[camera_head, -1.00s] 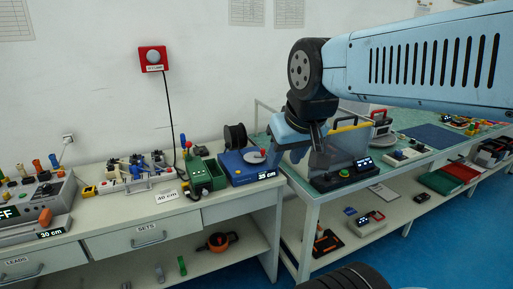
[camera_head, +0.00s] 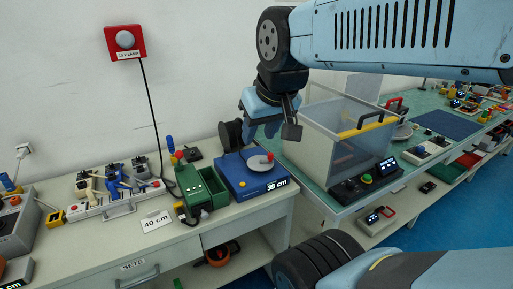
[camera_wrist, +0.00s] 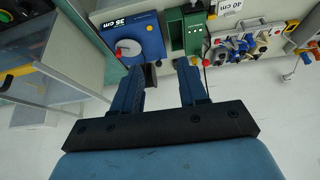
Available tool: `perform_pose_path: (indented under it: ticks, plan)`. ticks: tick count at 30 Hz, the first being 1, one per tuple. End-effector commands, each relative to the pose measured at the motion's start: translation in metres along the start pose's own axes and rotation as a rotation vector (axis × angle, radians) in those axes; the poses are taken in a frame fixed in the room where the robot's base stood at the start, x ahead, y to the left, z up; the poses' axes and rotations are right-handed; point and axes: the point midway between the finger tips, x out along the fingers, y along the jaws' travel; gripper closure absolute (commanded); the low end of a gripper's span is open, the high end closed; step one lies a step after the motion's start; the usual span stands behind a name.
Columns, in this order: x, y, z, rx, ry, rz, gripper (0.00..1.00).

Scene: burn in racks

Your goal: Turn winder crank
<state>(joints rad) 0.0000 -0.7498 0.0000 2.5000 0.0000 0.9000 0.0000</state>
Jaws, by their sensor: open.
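The winder is a blue box (camera_head: 248,180) labelled 35 cm on the white bench. A pale round crank disc (camera_head: 259,163) with a small red knob (camera_head: 270,156) sits on its top, and a black spool (camera_head: 232,134) stands behind it. The winder also shows upper left in the wrist view (camera_wrist: 146,32), with its disc (camera_wrist: 128,48) and red knob (camera_wrist: 118,53). My gripper (camera_head: 262,128) hangs above and behind the crank, apart from it. In the wrist view its two blue fingers are spread with nothing between them (camera_wrist: 162,78), the left finger nearest the winder.
A green box (camera_head: 200,186) stands just left of the winder. A clear-walled bin with a yellow edge (camera_head: 345,130) and a black control box (camera_head: 368,181) stand close on its right.

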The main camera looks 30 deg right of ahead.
Motion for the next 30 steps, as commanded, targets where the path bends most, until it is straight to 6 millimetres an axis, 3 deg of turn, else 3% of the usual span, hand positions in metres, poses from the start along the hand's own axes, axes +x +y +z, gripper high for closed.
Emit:
perform_pose_path:
  ticks: [8, 10, 14, 20, 30]
  plan:
    - [0.000, 0.000, 0.000, 0.000, 0.000, 0.000, 0.57]
    - [0.000, 0.000, 0.000, 0.000, 0.000, 0.000, 0.52]
    - [0.002, 0.002, -0.007, -0.011, -0.012, 0.007, 0.51]
    - [0.017, 0.010, -0.037, -0.067, -0.077, 0.034, 0.51]
    - [0.067, 0.050, -0.101, -0.203, -0.226, 0.048, 0.51]
